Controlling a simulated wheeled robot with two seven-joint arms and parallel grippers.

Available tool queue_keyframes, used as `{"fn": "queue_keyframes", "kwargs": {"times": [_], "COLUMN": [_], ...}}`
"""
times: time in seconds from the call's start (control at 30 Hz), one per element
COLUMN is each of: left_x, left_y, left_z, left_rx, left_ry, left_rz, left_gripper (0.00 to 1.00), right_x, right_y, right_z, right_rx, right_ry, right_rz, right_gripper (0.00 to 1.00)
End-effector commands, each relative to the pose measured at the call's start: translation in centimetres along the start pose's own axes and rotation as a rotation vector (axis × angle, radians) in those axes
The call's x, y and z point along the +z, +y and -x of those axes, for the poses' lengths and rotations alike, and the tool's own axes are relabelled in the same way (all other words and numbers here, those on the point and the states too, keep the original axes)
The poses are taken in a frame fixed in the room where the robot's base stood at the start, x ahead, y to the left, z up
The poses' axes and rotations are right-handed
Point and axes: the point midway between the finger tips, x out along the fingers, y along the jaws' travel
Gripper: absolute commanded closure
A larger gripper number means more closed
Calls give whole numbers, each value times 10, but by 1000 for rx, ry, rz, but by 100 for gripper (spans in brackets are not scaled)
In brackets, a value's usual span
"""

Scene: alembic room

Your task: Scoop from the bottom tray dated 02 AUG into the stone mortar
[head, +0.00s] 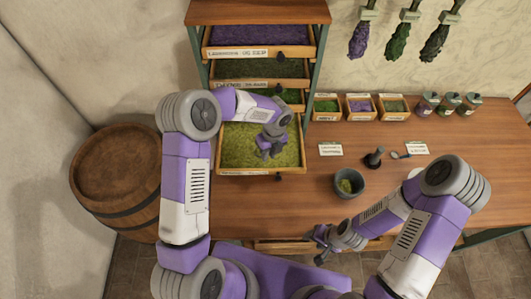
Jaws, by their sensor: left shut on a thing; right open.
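The bottom tray (232,172) is pulled out of the wooden rack and holds yellow-green herb. Its front label is too small to read. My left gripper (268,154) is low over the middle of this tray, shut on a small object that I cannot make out. I cannot tell whether that object touches the herb. The dark stone mortar (349,194) stands on the table to the right of the tray, with some yellow-green material inside. My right gripper (318,241) is open and empty near the table's front edge, below and left of the mortar.
Upper trays (262,52) hold purple and green herbs. A dark pestle (374,158) and a spoon (400,156) are behind the mortar, near label cards (330,149). Small boxes (360,107) and jars (449,103) line the back. A barrel (115,175) stands left.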

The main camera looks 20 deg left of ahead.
Motion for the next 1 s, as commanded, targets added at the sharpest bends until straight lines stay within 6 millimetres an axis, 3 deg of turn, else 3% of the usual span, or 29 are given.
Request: {"fn": "queue_keyframes", "kwargs": {"times": [0.57, 1.0], "left_x": [-4, -4], "left_y": [-9, -4], "left_z": [3, 40], "left_rx": [-1, 0], "left_ry": [0, -1], "left_rz": [0, 0], "left_gripper": [100, 100], "right_x": [0, 1], "right_y": [0, -10], "right_z": [1, 28], "right_rx": [0, 0], "right_ry": [0, 0], "right_rz": [0, 0], "right_gripper": [48, 48]}}
